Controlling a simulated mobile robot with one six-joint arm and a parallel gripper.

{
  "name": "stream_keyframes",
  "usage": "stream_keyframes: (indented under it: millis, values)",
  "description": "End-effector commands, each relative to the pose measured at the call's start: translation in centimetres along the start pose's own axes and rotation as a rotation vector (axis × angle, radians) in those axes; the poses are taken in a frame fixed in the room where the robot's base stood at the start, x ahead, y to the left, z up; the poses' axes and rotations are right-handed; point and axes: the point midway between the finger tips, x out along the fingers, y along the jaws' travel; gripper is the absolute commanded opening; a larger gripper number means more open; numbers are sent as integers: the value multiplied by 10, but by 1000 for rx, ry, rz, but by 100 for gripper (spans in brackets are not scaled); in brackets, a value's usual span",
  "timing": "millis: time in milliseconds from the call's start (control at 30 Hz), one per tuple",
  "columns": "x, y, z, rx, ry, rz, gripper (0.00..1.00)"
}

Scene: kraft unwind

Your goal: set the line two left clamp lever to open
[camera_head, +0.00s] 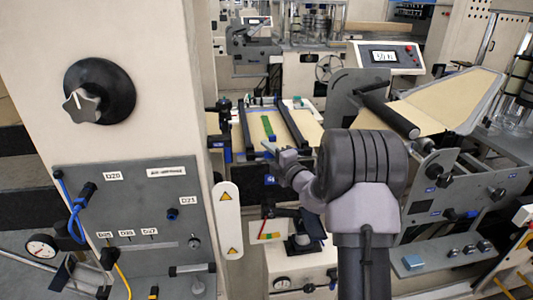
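A machine with a paper-covered table (300,128) stands at the picture's middle. Two dark bars (289,125) and a green strip (268,127) lie on it. Blue parts (224,154) and dark fittings show along its left and front edges; I cannot tell which of them is the line two left clamp lever, or its position. My gripper (270,148) is small and partly hidden by my arm, near the table's front edge. I cannot tell whether it touches anything or whether its fingers are apart.
A pale column with a black knob (99,91) and a grey panel (135,215) with hoses and a gauge fills the left. A roller (390,115) and brown paper web (445,103) stand right. A display box (385,57) is behind. A gauge box (300,270) sits below.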

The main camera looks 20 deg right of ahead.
Motion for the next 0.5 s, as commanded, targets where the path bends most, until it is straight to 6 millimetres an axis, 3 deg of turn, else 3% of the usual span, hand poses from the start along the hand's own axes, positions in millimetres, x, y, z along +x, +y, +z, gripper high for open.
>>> stream_keyframes:
  millis: [333,500]
  values:
    - [6,0,0,0,0,0,27]
    - [6,0,0,0,0,0,0]
